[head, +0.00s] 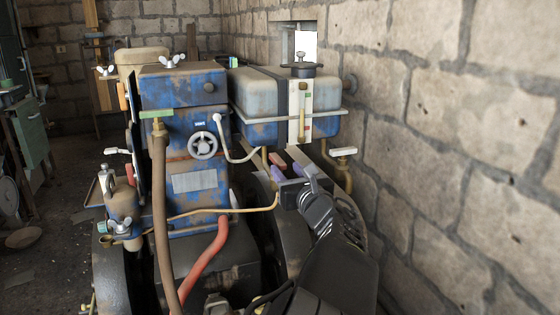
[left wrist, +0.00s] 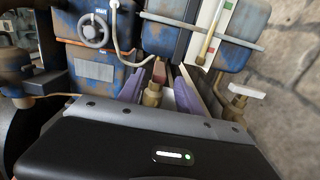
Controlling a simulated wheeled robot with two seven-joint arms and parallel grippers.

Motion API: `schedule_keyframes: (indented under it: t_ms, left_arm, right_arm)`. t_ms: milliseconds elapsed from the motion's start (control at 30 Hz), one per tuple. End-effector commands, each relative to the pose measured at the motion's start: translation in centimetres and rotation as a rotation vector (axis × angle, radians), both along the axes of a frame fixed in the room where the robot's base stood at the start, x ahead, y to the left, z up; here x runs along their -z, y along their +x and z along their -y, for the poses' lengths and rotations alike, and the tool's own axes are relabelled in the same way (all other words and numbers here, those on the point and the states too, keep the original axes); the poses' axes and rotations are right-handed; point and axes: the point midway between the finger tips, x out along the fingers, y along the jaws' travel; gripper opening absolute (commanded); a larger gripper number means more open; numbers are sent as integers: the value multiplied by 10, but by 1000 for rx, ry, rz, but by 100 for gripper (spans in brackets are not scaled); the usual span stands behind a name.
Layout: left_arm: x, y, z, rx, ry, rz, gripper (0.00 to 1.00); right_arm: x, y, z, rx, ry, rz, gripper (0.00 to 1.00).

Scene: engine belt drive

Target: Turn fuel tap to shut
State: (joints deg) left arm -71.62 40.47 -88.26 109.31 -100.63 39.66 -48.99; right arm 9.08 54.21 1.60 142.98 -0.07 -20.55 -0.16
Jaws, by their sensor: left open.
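A brass fitting (left wrist: 152,94) stands between my left gripper's fingers in the left wrist view, apparently below the blue-grey tank (head: 320,112). A small reddish piece (head: 277,159) shows by the fingertips in the head view; I cannot tell if it is the fuel tap's lever. A second brass tap (head: 343,170) with a white handle is at the tank's right, and it also shows in the left wrist view (left wrist: 238,103). My left gripper (head: 294,172) is open, with purple fingers either side of the brass fitting (left wrist: 160,92). I cannot tell whether they touch it. My right gripper is out of view.
The blue engine block (head: 195,187) with a small white handwheel (head: 203,146) stands left of the gripper. A thin brass pipe (head: 235,210) runs near the gripper. A spoked wheel (head: 352,222) is beside my arm. The stone wall (head: 450,130) closes the right side.

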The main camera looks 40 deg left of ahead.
Motion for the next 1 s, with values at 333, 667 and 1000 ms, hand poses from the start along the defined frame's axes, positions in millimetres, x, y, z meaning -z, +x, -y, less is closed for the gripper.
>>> schedule_keyframes:
  t_ms: [333,667,1000]
  left_arm:
    - [1,25,-39,-4,1,1,42]
    - [1,43,-62,0,-1,0,42]
    - [1,43,-62,0,-2,1,33]
  right_arm:
    - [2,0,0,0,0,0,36]
    - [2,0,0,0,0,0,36]
    - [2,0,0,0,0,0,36]
